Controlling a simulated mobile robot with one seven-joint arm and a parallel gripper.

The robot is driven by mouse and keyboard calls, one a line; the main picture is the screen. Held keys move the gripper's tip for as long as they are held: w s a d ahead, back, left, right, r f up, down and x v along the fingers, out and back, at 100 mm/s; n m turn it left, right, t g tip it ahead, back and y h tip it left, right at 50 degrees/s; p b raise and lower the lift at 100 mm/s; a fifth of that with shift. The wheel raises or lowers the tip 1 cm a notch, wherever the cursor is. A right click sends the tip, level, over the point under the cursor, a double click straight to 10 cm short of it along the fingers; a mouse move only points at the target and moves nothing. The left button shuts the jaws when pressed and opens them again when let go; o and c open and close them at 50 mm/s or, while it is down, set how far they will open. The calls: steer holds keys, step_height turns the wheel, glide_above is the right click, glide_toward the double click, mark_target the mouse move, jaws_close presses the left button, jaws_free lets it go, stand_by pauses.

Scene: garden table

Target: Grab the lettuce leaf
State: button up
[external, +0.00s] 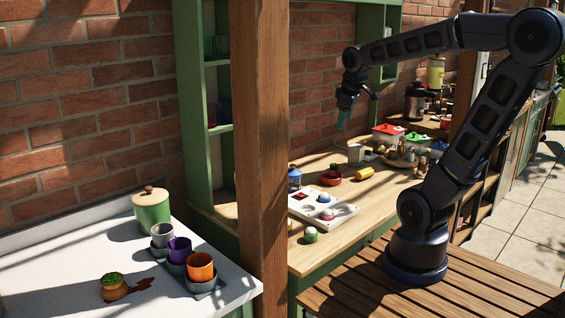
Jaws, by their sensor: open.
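My gripper (342,122) hangs pointing down in the air above the back of the wooden counter (342,226). It is open, and I see nothing held in it. I cannot make out a lettuce leaf for certain in this view. A small dark green thing (334,167) lies on the counter behind the red bowl (331,178), below my gripper and apart from it; it is too small to identify.
A white tray (343,221) with coloured pieces lies on the counter. A wooden post (259,140) blocks part of the view. Cups and a green canister (152,212) stand on the white table.

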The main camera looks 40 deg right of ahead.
steer(key=w+d+f+n+g, duration=0.2)
steer(key=w+d+n, duration=0.4)
steer(key=w, duration=0.6)
steer(key=n+g+y, duration=0.1)
steer(key=n, duration=1)
glide_above(334, 166)
steer(key=d, duration=0.2)
step_height(334, 166, down, 23)
steer(key=f, duration=0.7)
steer(key=w+f, duration=0.1)
steer(key=f, duration=0.2)
steer(key=shift+w+a+f, duration=0.1)
steer(key=shift+a+f, duration=0.05)
steer(key=shift+a, duration=0.1)
steer(key=c, duration=1)
